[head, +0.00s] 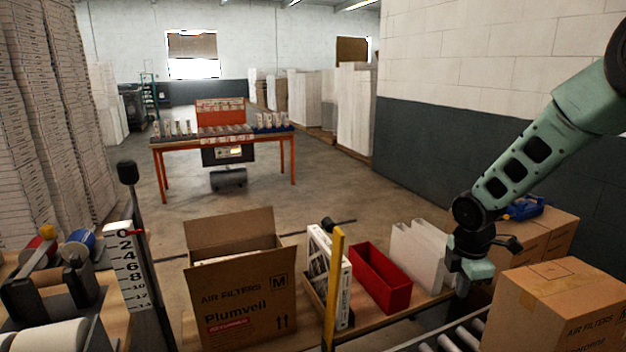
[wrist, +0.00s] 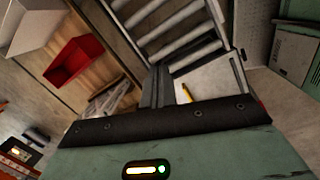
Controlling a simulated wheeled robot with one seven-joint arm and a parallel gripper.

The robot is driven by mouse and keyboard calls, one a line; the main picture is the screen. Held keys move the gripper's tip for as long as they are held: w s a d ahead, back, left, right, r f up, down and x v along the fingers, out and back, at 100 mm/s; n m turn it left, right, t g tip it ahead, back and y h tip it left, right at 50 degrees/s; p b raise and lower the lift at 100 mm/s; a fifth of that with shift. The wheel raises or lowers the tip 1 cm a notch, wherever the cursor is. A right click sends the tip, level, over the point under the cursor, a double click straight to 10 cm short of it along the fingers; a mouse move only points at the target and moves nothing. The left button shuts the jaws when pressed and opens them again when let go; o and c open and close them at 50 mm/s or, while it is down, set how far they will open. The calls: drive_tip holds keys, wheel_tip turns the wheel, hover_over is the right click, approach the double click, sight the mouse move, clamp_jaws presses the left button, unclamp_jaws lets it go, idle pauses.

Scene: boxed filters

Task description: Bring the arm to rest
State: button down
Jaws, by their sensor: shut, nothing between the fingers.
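My green arm (head: 530,152) reaches in from the upper right of the head view and slopes down to the left. My gripper (head: 464,290) hangs low beside the white panels, near the roller conveyor. Its fingertips are hard to make out there. In the wrist view, the dark fingers (wrist: 157,86) are together with nothing held, with conveyor rollers beyond them.
A red bin (head: 380,278) and white panels (head: 418,254) stand on the bench left of my gripper. A closed carton (head: 556,300) stands close on its right. An open Plumveil carton (head: 238,300) and a yellow post (head: 334,290) are further left.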

drive_tip(key=s+a+r+m+y, duration=0.1)
drive_tip(key=s+a+r+m, duration=0.45)
drive_tip(key=s+a, duration=0.75)
drive_tip(key=s+a+r+m, duration=0.2)
drive_tip(key=s+a+r, duration=0.1)
drive_tip(key=s, duration=0.6)
drive_tip(key=s+a+r+m+g+y, duration=0.1)
drive_tip(key=s+a+r+m, duration=0.1)
drive_tip(key=s+a, duration=0.3)
drive_tip(key=s, duration=0.4)
drive_tip(key=shift+a+r+m, duration=0.2)
drive_tip(key=shift+r+m, duration=0.15)
drive_tip(key=shift+r, duration=0.05)
idle(0.8)
